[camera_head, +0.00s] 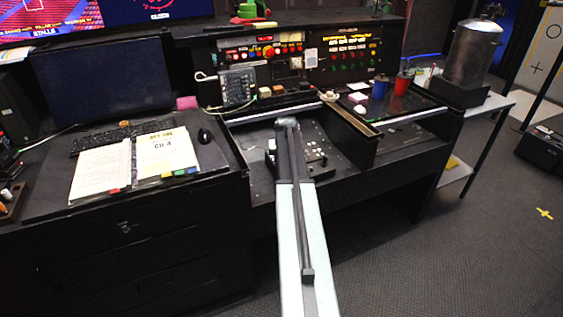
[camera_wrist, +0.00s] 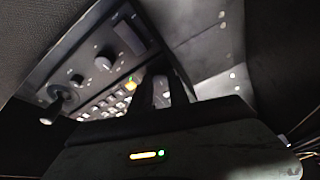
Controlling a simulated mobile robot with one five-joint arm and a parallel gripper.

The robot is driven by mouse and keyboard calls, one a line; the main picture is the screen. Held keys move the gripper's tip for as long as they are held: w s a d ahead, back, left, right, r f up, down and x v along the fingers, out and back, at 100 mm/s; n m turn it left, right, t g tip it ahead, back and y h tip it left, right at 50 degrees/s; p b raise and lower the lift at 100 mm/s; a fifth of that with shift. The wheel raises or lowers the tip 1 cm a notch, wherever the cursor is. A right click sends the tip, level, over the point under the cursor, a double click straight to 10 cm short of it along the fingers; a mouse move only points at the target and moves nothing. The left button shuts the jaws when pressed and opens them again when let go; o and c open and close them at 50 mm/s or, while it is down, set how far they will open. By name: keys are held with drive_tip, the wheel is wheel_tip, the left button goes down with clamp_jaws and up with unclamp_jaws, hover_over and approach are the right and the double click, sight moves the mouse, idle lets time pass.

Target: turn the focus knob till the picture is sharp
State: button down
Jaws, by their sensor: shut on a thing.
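My gripper (camera_wrist: 160,88) reaches down onto a dark control panel (camera_wrist: 60,68) in the wrist view. Its fingers are shut on a small, pale-edged thing at the panel's right side, likely the focus knob, mostly hidden by the fingers.
The wrist view also shows a joystick (camera_wrist: 60,100) and lit buttons (camera_wrist: 130,85) near my gripper. In the head view, a dark monitor (camera_head: 105,80), open binder (camera_head: 135,160) and mouse (camera_head: 204,135) lie left. Cups (camera_head: 402,84) and a metal urn (camera_head: 474,50) stand right.

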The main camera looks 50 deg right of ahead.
drive_tip(key=c, duration=1.3)
unclamp_jaws()
drive_tip(key=shift+o, duration=0.2)
drive_tip(key=p+v, duration=0.7)
drive_tip(key=shift+s+r, duration=0.2)
drive_tip(key=shift+r, duration=0.15)
drive_tip(key=shift+a, duration=0.15)
